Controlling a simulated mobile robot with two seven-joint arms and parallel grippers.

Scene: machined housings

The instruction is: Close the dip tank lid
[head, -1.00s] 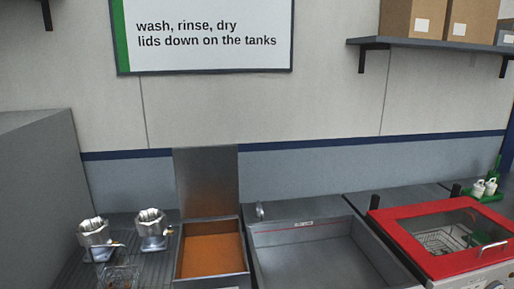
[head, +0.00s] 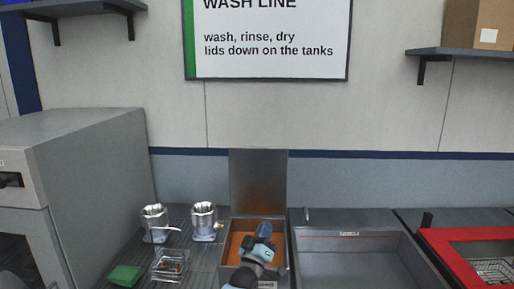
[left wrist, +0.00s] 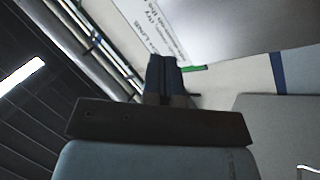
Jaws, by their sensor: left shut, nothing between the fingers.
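The dip tank (head: 226,254) is an open metal box holding orange liquid, low in the middle of the head view. Its lid (head: 258,178) is a flat grey metal plate that stands upright at the tank's back edge, so the tank is open. My left gripper (head: 265,229) is shut and empty. In the head view it appears over the tank, in front of the lid's lower part, and hides some of the liquid. Its shut dark fingers also show in the left wrist view (left wrist: 164,66). I cannot tell whether it touches the lid. My right gripper is not in view.
Two silver housings (head: 204,217) and a wire basket (head: 169,265) stand left of the tank, with a green pad (head: 125,274) nearby. A grey cabinet (head: 95,165) stands at left.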

